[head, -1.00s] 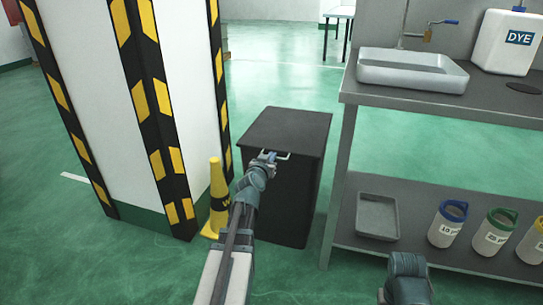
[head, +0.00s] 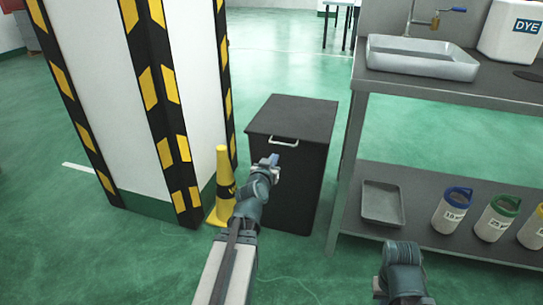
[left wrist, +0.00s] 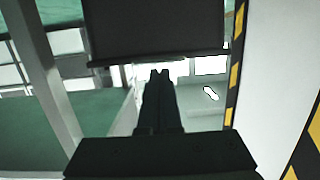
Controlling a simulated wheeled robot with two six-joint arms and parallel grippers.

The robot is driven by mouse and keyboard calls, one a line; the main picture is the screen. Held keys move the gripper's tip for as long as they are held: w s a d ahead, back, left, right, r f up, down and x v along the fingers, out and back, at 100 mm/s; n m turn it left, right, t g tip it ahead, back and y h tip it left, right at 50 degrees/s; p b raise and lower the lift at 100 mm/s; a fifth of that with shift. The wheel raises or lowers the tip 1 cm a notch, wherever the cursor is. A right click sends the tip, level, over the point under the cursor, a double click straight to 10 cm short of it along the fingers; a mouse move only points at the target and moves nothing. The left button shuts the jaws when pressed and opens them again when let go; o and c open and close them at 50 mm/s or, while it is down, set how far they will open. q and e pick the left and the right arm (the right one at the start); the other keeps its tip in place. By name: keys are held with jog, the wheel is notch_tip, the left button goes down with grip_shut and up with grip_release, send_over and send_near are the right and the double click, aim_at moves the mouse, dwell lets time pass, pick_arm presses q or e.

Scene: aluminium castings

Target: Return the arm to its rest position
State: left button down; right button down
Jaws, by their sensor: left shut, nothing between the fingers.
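My left gripper (head: 270,163) is in front of the upper front face of a dark grey bin (head: 310,175), just below and left of its pale handle (head: 284,141). A small gap shows between gripper and handle. Its fingers are together with nothing between them; they also show shut in the left wrist view (left wrist: 159,74). The left arm reaches in from the bottom of the head view. A part of my right arm shows at the bottom right, but its gripper's fingers are not visible.
A yellow cone (head: 222,190) stands close to the left arm, by a white pillar (head: 110,90) with black and yellow edge strips. A grey steel bench (head: 470,95) with a tray (head: 382,203) and several bottles on its lower shelf stands right. Green floor is free in front.

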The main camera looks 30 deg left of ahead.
pick_arm(q)
jog(key=shift+s+d+f, duration=0.1)
jog(key=shift+s+f, duration=0.15)
jog(key=shift+s, duration=0.25)
jog(key=s+d+f+m+g+h+p, duration=0.1)
jog(key=d+f+m+g+h+p, duration=0.15)
jog(key=d, duration=0.75)
jog(key=s+d+f+m+g+h+p, duration=0.1)
jog(key=d+f+m+g+h+p, duration=0.2)
jog(key=d, duration=0.7)
jog(key=s+d+m+g+y+p, duration=0.1)
jog(key=s+d+g+p, duration=0.2)
jog(key=s+d+g, duration=0.5)
jog(key=s+d+m+g+y+p, duration=0.1)
jog(key=s+d+g+y+p, duration=0.2)
jog(key=s, duration=0.8)
notch_tip(320, 180, up, 36)
jog(key=d+t+h+p, duration=0.1)
jog(key=p, duration=3.5)
jog(key=shift+r+n+p, duration=0.15)
jog(key=shift+n+p, duration=0.2)
jog(key=shift+p, duration=0.05)
